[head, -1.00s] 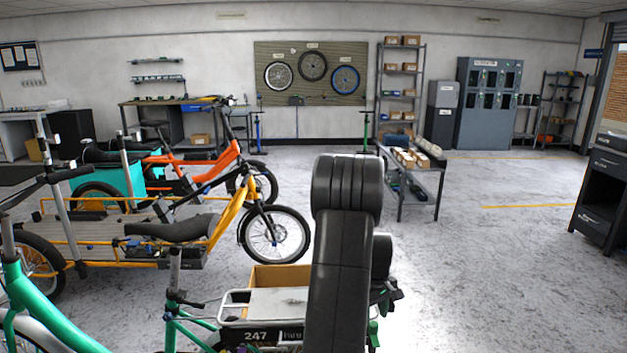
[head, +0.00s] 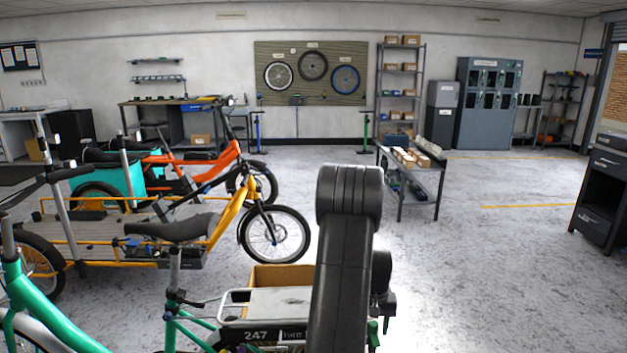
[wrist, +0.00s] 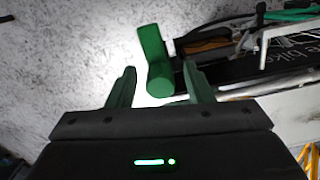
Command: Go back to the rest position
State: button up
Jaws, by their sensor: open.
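My gripper (wrist: 160,72) is open in the wrist view, its two green fingers apart. A green piece with a rounded end (wrist: 155,60) shows between and beyond the fingertips. I cannot tell how far it is from them, and the fingers are not seen closed on it. In the head view my dark arm rises at the lower middle, bent over at its top. Most of my gripper is hidden behind the arm there. The arm stands in front of the cargo bike marked 247 (head: 257,336), at its rear rack end.
A cardboard box (head: 280,277) sits beside the rack of bike 247. A yellow cargo bike (head: 228,215) and an orange one (head: 215,160) stand at left. A grey bench (head: 420,180) with boxes stands beyond my arm. The floor at right is open up to a dark cabinet (head: 600,195).

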jog(key=m, duration=0.7)
jog(key=shift+p, duration=0.3)
jog(key=shift+a, duration=0.1)
